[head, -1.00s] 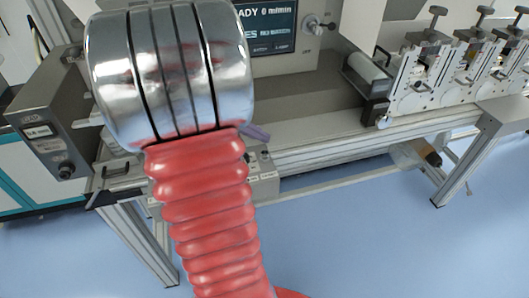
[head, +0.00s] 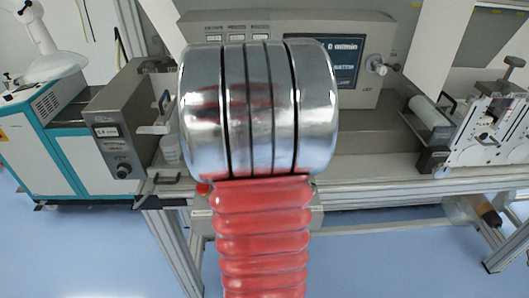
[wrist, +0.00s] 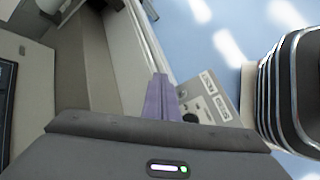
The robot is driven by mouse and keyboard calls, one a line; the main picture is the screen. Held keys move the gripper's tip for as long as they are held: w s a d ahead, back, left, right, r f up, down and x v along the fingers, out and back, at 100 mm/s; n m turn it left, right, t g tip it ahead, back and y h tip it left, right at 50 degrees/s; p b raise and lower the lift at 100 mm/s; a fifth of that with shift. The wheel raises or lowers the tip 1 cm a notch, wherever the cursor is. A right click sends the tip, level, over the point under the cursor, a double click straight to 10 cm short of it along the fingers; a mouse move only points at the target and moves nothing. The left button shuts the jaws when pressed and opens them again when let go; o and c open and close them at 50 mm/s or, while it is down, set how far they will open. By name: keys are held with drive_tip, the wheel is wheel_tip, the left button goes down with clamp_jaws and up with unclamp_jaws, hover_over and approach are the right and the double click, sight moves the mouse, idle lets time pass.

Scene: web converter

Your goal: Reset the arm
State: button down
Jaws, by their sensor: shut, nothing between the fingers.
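My arm fills the middle of the head view, a red ribbed sleeve (head: 262,235) rising to a polished chrome joint (head: 260,110). My gripper is hidden behind the joint in that view. In the wrist view my gripper (wrist: 161,82) shows as narrow purple fingers, closed together and empty. They point toward the machine's frame and the floor. A small grey control box (wrist: 207,98) with labels and a black knob lies just right of the fingers in the picture. I cannot tell how far apart they are.
The machine's panel (head: 335,58) stands behind my arm. A grey box with a display (head: 118,135) is at the left, beside a white and teal cabinet (head: 45,140). A roller (head: 430,115) and clamp units (head: 490,125) are at the right. Blue floor (head: 370,265) lies below.

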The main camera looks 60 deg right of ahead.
idle(0.4)
drive_tip(key=a+f, duration=0.1)
drive_tip(key=a+f+m+t+y, duration=0.1)
drive_tip(key=shift+w+a+f, duration=0.3)
drive_tip(key=shift+w+f, duration=0.05)
drive_tip(key=shift+m+t+y, duration=0.4)
drive_tip(key=shift+m+t, duration=0.2)
drive_tip(key=shift+m, duration=0.2)
drive_tip(key=a, duration=0.1)
drive_tip(key=w+a, duration=0.2)
drive_tip(key=shift+w+a+f, duration=0.1)
drive_tip(key=shift+a+f, duration=0.3)
drive_tip(key=w+a+r+t, duration=0.1)
drive_tip(key=w+a+t, duration=0.2)
drive_tip(key=w+a, duration=0.45)
drive_tip(key=w+a+r+t, duration=0.2)
drive_tip(key=w+a, duration=0.2)
drive_tip(key=a, duration=0.6)
drive_tip(key=w+a+r+n+t+y, duration=0.1)
drive_tip(key=w+a+r+n+t, duration=0.1)
drive_tip(key=a, duration=0.9)
drive_tip(key=w+a+r+n+t+y, duration=0.1)
drive_tip(key=a+r+n+t+y, duration=0.1)
drive_tip(key=a, duration=0.9)
wheel_tip(320, 180, up, 3)
drive_tip(key=shift+w+a+f+t+y, duration=0.2)
drive_tip(key=shift+w+t+y, duration=0.15)
drive_tip(key=shift+t, duration=0.55)
